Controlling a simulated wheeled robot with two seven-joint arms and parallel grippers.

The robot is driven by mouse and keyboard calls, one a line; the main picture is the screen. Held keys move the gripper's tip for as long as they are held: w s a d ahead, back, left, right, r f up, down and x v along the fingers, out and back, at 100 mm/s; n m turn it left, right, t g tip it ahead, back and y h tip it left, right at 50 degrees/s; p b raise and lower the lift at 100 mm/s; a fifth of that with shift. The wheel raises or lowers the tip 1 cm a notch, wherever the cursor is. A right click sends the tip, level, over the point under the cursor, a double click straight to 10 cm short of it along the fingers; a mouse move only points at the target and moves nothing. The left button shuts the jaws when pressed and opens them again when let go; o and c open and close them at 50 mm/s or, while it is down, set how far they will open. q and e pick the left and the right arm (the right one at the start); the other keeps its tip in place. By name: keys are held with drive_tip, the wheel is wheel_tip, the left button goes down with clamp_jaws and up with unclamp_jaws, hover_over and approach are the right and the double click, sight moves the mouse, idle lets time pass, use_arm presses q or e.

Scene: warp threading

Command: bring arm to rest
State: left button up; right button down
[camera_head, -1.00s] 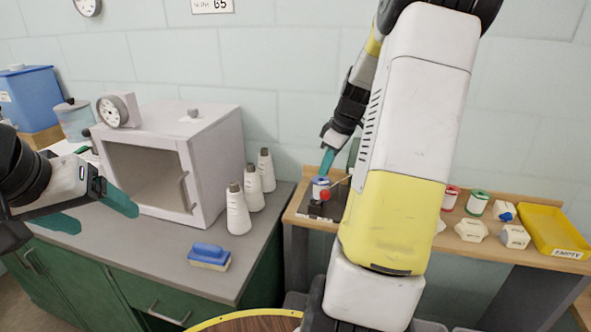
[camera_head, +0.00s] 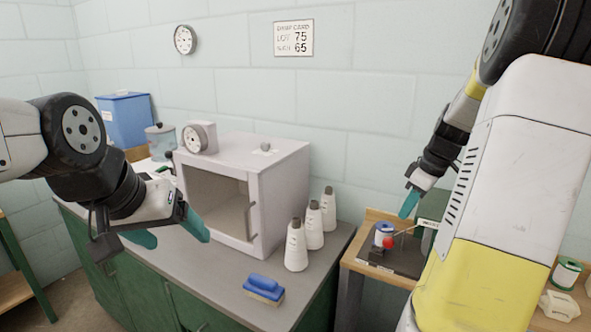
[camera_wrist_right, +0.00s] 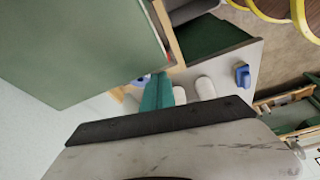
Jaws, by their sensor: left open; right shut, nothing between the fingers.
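My right gripper (camera_head: 409,204) has its teal fingers together and empty. It hangs above and slightly right of a blue-and-white spool (camera_head: 384,235) on a dark base at the small wooden bench. In the right wrist view, its shut fingers (camera_wrist_right: 157,92) show beside a large green panel (camera_wrist_right: 85,45). My left gripper (camera_head: 168,231) is open and empty, with its two teal fingers apart. It appears in front of the pale box oven (camera_head: 283,180) above the grey counter. A red ball (camera_head: 389,242) on a thin rod shows by the spool.
Several white cones (camera_head: 296,247) and a blue-handled brush (camera_head: 264,288) stand on the counter (camera_head: 225,278). A blue bin (camera_head: 125,120) is at the back left. A green-ended spool (camera_head: 566,273) sits on the bench at right. A gap separates counter and bench.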

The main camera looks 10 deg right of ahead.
drive_tip(key=s+a+r+m+t, duration=0.1)
drive_tip(key=s+a+r+m, duration=0.2)
drive_tip(key=s+a, duration=0.5)
drive_tip(key=s+a+r+m+t, duration=0.2)
drive_tip(key=s+a+r+m, duration=0.2)
drive_tip(key=s+a, duration=0.5)
drive_tip(key=a+r, duration=0.2)
drive_tip(key=a, duration=0.3)
drive_tip(key=shift+a+m+t, duration=0.3)
drive_tip(key=shift+a, duration=0.05)
